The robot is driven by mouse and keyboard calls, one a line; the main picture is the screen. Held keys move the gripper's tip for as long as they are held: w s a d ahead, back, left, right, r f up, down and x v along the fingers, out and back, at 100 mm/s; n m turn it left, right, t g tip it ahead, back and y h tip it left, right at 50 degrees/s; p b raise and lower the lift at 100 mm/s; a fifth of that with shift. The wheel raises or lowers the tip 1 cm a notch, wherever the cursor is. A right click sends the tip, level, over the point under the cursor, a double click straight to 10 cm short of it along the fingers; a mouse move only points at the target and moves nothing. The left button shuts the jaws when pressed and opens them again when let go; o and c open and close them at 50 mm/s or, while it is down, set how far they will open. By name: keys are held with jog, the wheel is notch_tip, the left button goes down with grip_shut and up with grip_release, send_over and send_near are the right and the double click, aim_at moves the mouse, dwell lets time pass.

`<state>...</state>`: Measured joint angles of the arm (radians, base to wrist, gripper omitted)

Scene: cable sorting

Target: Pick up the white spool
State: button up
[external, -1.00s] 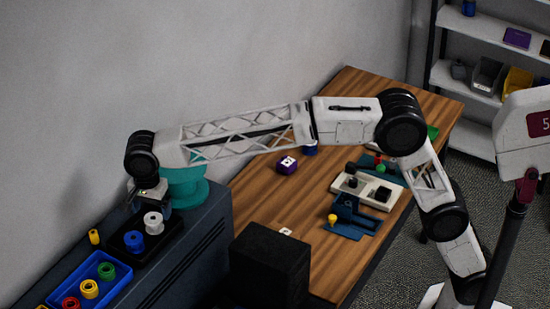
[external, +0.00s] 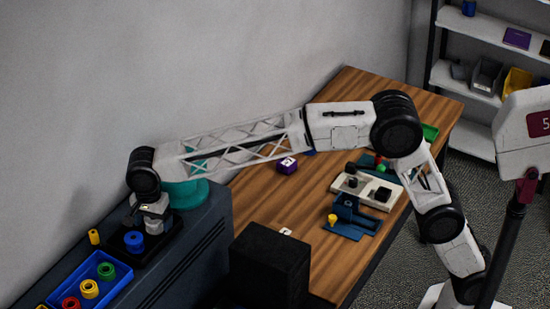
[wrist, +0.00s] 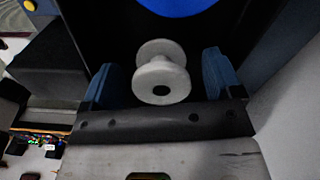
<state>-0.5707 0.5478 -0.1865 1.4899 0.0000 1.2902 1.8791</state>
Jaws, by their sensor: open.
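The white spool (wrist: 160,80) shows in the wrist view, between the two blue fingers of my gripper (wrist: 162,82). The fingers are open, with a visible gap on each side of the spool.
A blue bin (external: 115,283) with green, yellow and red spools lies in front of the tray. A small yellow piece (external: 94,237) stands near the wall. A teal round object (external: 190,192) is just behind my gripper. A black box (external: 270,265) stands right of the cabinet.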

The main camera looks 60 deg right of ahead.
aim_at(153, 220)
jog(key=c, duration=1)
jog(key=shift+r, duration=0.15)
jog(key=shift+r, duration=1.7)
jog(key=s+d+r, duration=0.1)
jog(key=s+d, duration=0.7)
jog(key=s, duration=0.5)
jog(key=shift+s+d+r, duration=0.15)
jog(key=shift+s+d, duration=0.1)
